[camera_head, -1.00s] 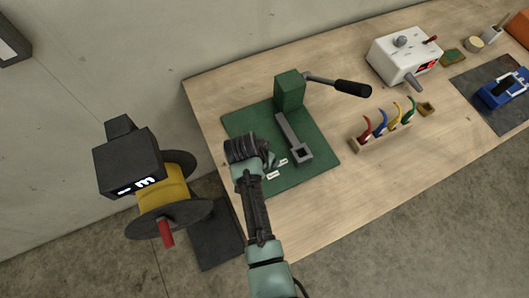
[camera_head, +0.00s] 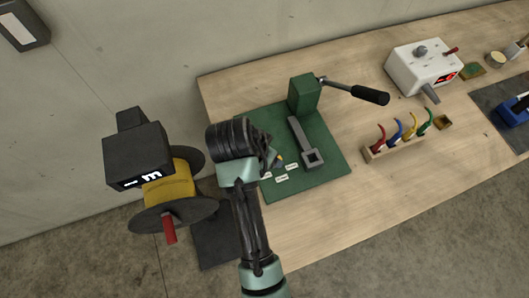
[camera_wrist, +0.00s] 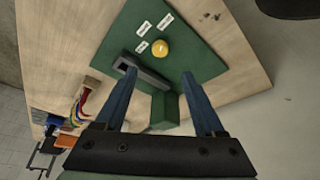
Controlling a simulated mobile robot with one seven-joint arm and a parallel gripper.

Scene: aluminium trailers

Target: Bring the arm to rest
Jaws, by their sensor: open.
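My arm (camera_head: 248,215) reaches up from the bottom of the head view, over the left end of the workbench. Its dark wrist hides most of my gripper there. In the wrist view my gripper (camera_wrist: 160,75) is open, its two blue fingers apart with nothing between them. It hangs above a green base plate (camera_wrist: 195,52), which also shows in the head view (camera_head: 325,180). A yellow round piece (camera_wrist: 161,48) and several white labels lie on the plate, beyond the fingertips.
A green press block (camera_head: 304,94) with a black-handled lever stands on the plate. A rack of coloured-handled tools (camera_head: 390,148) and a white box (camera_head: 424,66) stand to the right. A spool stand (camera_head: 160,185) is close left of my arm. Bare bench lies in front of the rack.

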